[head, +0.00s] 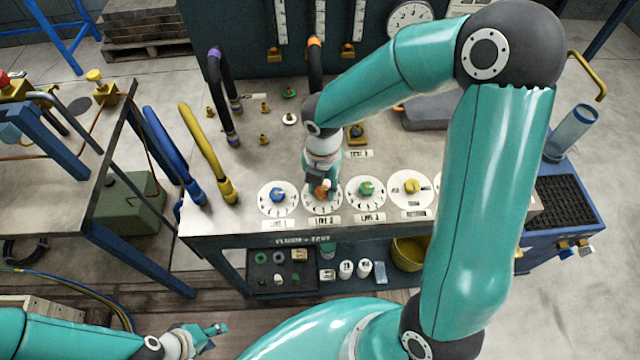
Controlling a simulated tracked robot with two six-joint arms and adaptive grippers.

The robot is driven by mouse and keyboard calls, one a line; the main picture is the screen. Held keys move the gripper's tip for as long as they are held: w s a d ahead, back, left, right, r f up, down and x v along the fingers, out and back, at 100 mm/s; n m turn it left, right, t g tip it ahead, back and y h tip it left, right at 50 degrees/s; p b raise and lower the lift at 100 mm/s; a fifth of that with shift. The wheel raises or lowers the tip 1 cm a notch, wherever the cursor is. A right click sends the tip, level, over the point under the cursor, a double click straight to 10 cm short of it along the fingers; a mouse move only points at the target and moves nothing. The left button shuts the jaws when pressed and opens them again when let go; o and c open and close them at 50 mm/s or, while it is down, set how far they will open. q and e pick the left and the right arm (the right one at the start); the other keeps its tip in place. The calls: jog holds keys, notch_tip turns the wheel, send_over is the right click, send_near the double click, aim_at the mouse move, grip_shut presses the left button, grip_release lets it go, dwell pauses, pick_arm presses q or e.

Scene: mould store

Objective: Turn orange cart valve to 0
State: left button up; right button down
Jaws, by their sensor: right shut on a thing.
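The orange valve (321,191) sits on a round white dial (312,208) near the front edge of the cart top, above the LINE 2 label. My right gripper (323,186) reaches down from above and is shut on the orange valve. The gripper covers much of the knob and dial, so the valve's setting cannot be read. My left gripper (216,337) is low at the bottom left, clear of the cart, with its fingertips apart and nothing between them.
A blue valve (278,196) stands left of the orange one; a green valve (367,188) and a yellow valve (411,186) stand right. Blue and yellow hoses (207,152) rise at the cart's left end. A lower shelf (300,283) holds small parts.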

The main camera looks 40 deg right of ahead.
aim_at(322, 189)
jog(key=shift+w+r, duration=0.15)
jog(key=shift+w, duration=0.15)
jog(key=c, duration=0.9)
grip_release()
jog(key=shift+o, duration=0.6)
jog(key=shift+s, duration=0.15)
notch_tip(322, 189, up, 12)
jog(key=shift+f, duration=0.2)
